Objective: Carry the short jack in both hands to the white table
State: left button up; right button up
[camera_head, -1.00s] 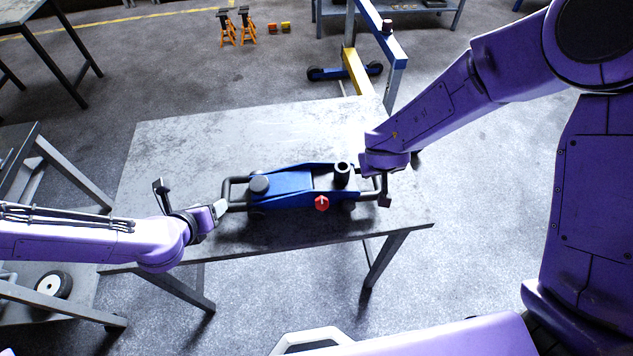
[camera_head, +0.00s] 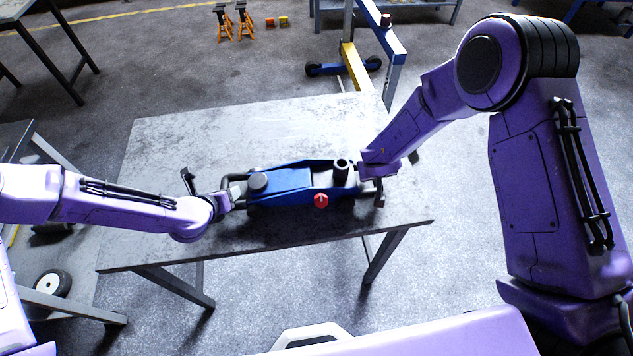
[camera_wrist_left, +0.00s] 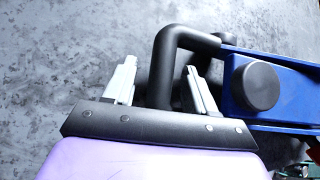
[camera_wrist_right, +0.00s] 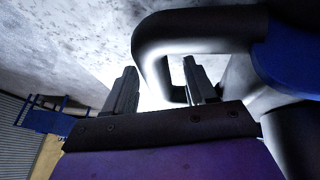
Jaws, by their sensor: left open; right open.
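The short blue jack (camera_head: 290,188) lies on a grey metal table, with a dark bar handle at each end, a black saddle post and a red knob. My left gripper (camera_head: 234,196) is open at the jack's left handle. In the left wrist view the handle's end bar (camera_wrist_left: 163,75) lies between the two fingers (camera_wrist_left: 158,82). My right gripper (camera_head: 378,190) is open at the right handle. In the right wrist view the handle's bar (camera_wrist_right: 150,50) passes between the two fingers (camera_wrist_right: 160,85). I cannot make out a white table.
The grey table (camera_head: 190,140) has bare top behind and left of the jack. A blue and yellow hoist frame (camera_head: 352,65) stands behind it. Orange jack stands (camera_head: 234,24) are on the far floor. A trolley with a white wheel (camera_head: 52,284) is at left.

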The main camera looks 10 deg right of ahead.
pick_arm(q)
grip_shut()
pick_arm(e)
grip_shut()
dwell(0.9)
